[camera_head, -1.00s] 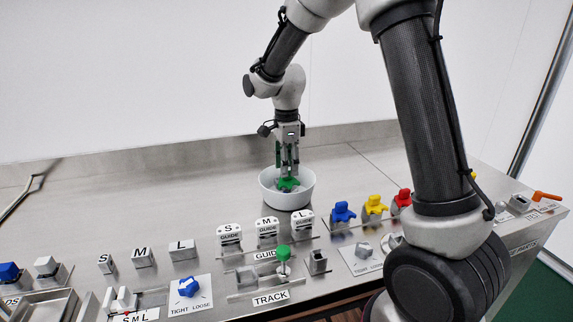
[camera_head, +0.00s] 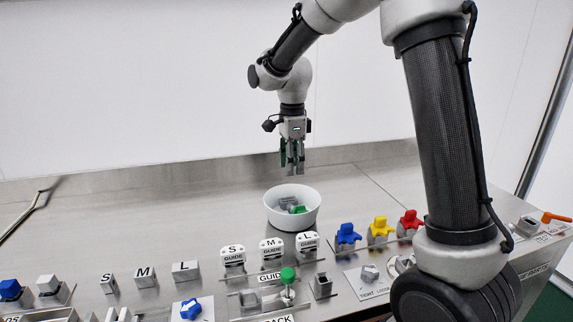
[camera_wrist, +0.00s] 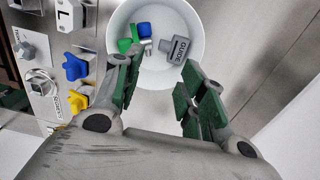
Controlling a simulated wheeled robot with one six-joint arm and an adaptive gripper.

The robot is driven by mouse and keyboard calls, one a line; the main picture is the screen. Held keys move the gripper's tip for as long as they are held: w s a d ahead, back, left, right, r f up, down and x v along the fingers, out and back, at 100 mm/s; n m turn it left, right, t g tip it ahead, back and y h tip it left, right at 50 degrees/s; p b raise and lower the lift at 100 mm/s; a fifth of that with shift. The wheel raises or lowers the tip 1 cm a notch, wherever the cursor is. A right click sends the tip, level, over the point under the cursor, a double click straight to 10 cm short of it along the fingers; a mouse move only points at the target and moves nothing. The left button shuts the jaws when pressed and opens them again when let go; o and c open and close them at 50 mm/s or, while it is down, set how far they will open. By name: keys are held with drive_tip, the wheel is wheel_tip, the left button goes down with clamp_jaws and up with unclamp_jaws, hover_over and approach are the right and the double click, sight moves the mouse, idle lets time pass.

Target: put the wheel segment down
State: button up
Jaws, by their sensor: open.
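A white round bowl (camera_head: 291,222) stands on the steel worktop, and it also shows in the wrist view (camera_wrist: 196,32). In it lie a green piece (camera_head: 298,210) and a grey piece marked GUIDE (camera_wrist: 178,49). The wrist view also shows the green piece (camera_wrist: 125,45) close beside a blue piece (camera_wrist: 144,29) with metal parts. The green piece looks like the wheel segment, but I cannot be sure. My gripper (camera_head: 295,170) hangs above the bowl, clear of its rim. Its jaws (camera_wrist: 157,85) are apart with nothing between them.
Guide blocks (camera_head: 271,250) marked S, M and L stand in front of the bowl. Blue (camera_head: 347,234), yellow (camera_head: 379,227) and red (camera_head: 410,219) pieces stand to the right. The worktop left of the bowl is clear, and a wall rises behind.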

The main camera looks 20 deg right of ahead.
drive_tip(key=s+d+r+n+t, duration=0.1)
drive_tip(key=s+d+r+n, duration=0.1)
drive_tip(key=s+d+n, duration=0.3)
drive_tip(key=s+d+r+n+t, duration=0.2)
drive_tip(key=s+d+n, duration=0.3)
drive_tip(key=s, duration=0.9)
drive_tip(key=s+d+r+n+t, duration=0.1)
drive_tip(key=s+d+r+n, duration=0.3)
drive_tip(key=s+n, duration=0.4)
drive_tip(key=shift+s+d, duration=0.4)
drive_tip(key=shift+s, duration=0.5)
